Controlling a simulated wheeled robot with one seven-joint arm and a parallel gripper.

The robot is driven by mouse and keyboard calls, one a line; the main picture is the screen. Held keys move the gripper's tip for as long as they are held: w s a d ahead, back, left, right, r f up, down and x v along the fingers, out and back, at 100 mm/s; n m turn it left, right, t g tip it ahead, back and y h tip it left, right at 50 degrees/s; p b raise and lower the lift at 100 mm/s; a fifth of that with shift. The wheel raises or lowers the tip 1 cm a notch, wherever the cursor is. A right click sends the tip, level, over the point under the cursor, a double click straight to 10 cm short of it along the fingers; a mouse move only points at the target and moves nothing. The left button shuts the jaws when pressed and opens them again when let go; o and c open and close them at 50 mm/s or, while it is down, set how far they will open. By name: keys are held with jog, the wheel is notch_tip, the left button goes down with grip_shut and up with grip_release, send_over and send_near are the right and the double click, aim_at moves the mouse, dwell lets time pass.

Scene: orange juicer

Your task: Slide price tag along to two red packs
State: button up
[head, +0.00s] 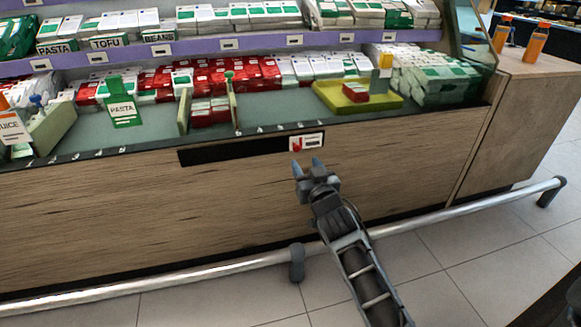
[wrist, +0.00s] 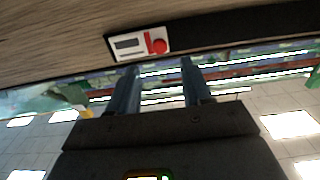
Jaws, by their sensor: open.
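The price tag (head: 306,143) is a small white plate with a red mark, at the right end of a dark rail (head: 230,153) on the wooden counter front. In the wrist view the tag (wrist: 126,46) shows a dark bar and the red mark, just beyond my fingertips. Red packs (head: 210,113) lie between two pale green dividers, left of the tag; their exact number is hard to tell. My gripper (head: 307,166) is open and empty just below the tag, apart from it. Its two spread fingers also show in the wrist view (wrist: 160,72).
Pale digits or ticks mark the counter edge above the rail. A yellow-green tray (head: 385,103) holds a red block (head: 355,92). A metal bar (head: 420,215) runs low along the counter. The rail left of the tag is clear.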

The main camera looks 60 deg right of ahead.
aim_at(297, 149)
jog(key=shift+b+x, duration=0.35)
jog(key=shift+x, duration=3.6)
jog(key=shift+s, duration=0.1)
jog(key=shift+c, duration=0.2)
grip_shut()
